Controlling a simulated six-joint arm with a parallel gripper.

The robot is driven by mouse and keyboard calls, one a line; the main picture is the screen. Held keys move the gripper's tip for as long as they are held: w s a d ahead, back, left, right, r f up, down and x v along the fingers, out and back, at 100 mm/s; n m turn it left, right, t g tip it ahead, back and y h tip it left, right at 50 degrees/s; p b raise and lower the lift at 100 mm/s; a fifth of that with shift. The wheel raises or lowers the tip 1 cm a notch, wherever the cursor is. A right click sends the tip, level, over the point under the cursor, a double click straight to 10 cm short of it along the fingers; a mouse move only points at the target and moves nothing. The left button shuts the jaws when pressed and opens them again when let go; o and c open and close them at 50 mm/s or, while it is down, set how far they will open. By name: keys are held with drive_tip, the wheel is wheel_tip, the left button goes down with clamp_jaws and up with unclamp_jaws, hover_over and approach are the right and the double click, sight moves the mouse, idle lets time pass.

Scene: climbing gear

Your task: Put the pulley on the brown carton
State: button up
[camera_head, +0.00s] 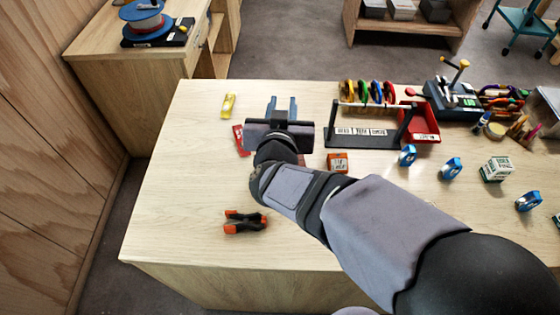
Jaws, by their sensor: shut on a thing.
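My gripper (282,108) reaches over the left part of the wooden table, its two fingers pointing away from the camera. A small orange-brown box with a pale label (337,162), which looks like the brown carton, stands right of my wrist. Small blue items with white middles stand on the right, one (407,156) near the rack, one (451,168) beyond it and one (528,201) farther right. I cannot tell whether any is a pulley.
A dark rack with coloured rings (365,138) and a red bin (424,125) stand behind the carton. A white-green box (496,168) is at right. A yellow item (228,105), a partly hidden red item (240,140) and a black-orange clamp (245,222) lie left. The front left is mostly clear.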

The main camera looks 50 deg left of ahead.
wheel_tip(320, 180, down, 11)
drive_tip(key=p, duration=0.1)
drive_tip(key=shift+s+r, duration=0.15)
drive_tip(key=shift+s, duration=0.1)
idle(0.7)
drive_tip(key=shift+f, duration=0.2)
drive_tip(key=o, duration=1.1)
drive_tip(key=shift+r, duration=0.1)
drive_tip(key=b+v, duration=0.2)
drive_tip(key=v, duration=1)
drive_tip(key=shift+r, duration=0.15)
